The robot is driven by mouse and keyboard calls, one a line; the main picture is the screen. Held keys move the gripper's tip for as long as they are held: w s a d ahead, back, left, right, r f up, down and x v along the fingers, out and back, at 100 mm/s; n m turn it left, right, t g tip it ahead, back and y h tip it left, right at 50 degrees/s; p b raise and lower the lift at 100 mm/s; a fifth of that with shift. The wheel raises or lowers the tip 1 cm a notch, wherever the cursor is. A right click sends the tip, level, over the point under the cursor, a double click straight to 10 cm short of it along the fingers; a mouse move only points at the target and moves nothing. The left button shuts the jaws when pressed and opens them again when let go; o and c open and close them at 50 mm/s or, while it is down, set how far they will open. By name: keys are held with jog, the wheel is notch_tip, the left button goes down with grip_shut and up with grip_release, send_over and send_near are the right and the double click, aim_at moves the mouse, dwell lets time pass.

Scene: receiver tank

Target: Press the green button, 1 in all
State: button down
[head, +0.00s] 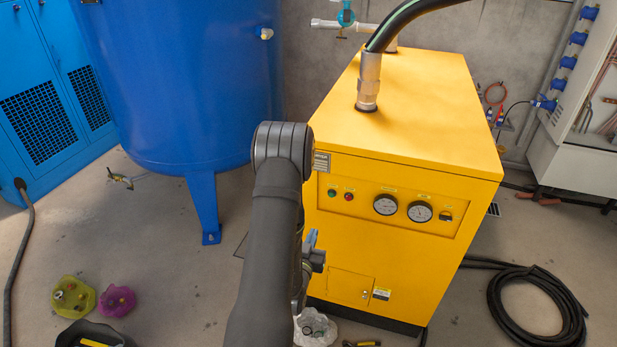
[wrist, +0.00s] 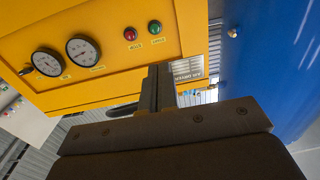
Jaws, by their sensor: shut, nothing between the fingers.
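The green button (head: 332,193) is on the front panel of the yellow cabinet (head: 420,140), left of the red button (head: 349,196). In the wrist view, which is turned over, the green button (wrist: 155,27) is right of the red button (wrist: 130,34). My gripper (head: 314,250) is partly hidden behind my arm in the head view, below the buttons and in front of the cabinet. In the wrist view its shut, empty fingers (wrist: 158,70) point toward the cabinet, and their tips are apart from the green button in the picture.
Two gauges (head: 386,204) and a black switch (head: 445,216) share the panel. A blue tank (head: 180,80) stands left of the cabinet. A black hose (head: 525,290) lies coiled at right.

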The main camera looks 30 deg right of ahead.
aim_at(331, 195)
jog(key=w+d+n+t+y, duration=0.3)
jog(key=n+y, duration=0.9)
jog(key=n, duration=0.6)
jog(key=d+t, duration=0.1)
jog(key=d, duration=0.1)
jog(key=shift+w+d+y, duration=0.2)
jog(key=shift+d+y, duration=0.1)
jog(key=shift+d, duration=0.1)
jog(key=w+d, duration=0.6)
jog(key=shift+w+d, duration=0.15)
dwell(1.3)
jog(key=shift+w+d, duration=0.25)
